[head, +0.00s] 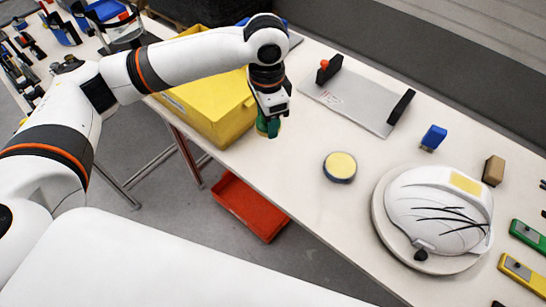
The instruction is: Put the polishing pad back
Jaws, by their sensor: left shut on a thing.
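My left gripper (268,118) points down at the right edge of the yellow bin and is shut on a small green thing (263,128). The gripper hides most of this thing, so I cannot tell whether it is the polishing pad or whether it touches the table. A round pad-like disc (340,166) with a pale yellow top and a dark blue side lies flat on the table, right of and nearer than the gripper. My right gripper is not in view.
The yellow bin (222,122) stands left of my gripper. A white helmet shell (431,207) with dark scratch-like lines rests on a round stand (387,232). A grey plate with handles (355,99), a blue block (434,136) and a brown block (493,170) lie behind. A red tray (246,207) is below the table.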

